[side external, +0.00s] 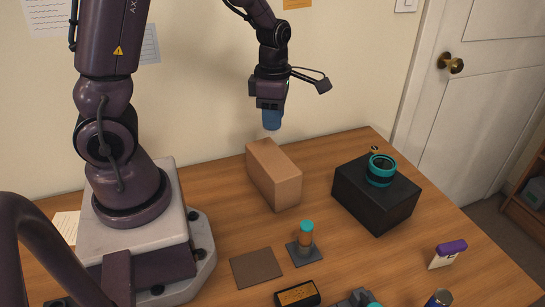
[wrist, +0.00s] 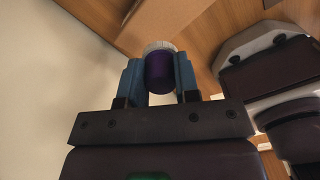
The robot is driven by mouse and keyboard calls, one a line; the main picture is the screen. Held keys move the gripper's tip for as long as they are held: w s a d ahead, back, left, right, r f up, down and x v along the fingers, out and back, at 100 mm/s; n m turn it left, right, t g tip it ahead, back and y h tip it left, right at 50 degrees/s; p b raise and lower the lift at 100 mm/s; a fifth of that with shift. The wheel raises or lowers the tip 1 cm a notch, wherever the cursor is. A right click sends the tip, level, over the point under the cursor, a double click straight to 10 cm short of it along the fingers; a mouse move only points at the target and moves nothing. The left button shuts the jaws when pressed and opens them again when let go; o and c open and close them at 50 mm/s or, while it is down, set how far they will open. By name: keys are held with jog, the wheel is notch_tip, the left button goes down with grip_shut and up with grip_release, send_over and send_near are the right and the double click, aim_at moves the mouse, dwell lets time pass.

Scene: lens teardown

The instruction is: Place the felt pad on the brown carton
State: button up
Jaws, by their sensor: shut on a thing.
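The brown carton (side external: 274,172) stands on the table at the middle back in the side view. Part of it shows at the top of the wrist view (wrist: 172,22). My gripper (side external: 271,120) is in the air above the carton's far end, with a gap between them. In the wrist view its blue fingers (wrist: 158,70) are shut on a purple cylinder (wrist: 158,74) with a pale ribbed end. This may be the felt pad, but I cannot tell for sure. The fingers hide the cylinder in the side view. A flat brown square (side external: 257,267) lies on the table.
A black box (side external: 376,200) with a teal-ringed lens (side external: 380,171) on it stands right of the carton. An orange cylinder with a teal top (side external: 306,234) stands on a dark plate in front. A purple-capped white container (side external: 448,254) is at right. Bare table lies between.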

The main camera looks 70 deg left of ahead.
aim_at(274, 157)
jog(key=shift+w+a+r+n, duration=0.2)
jog(key=shift+r+n, duration=0.2)
jog(key=shift+n, duration=0.4)
jog(key=shift+s+d+f, duration=0.1)
jog(key=shift+d+f, duration=0.05)
jog(key=shift+n, duration=0.3)
jog(key=shift+f, duration=3.9)
jog(key=shift+f, duration=0.15)
jog(key=o, duration=0.9)
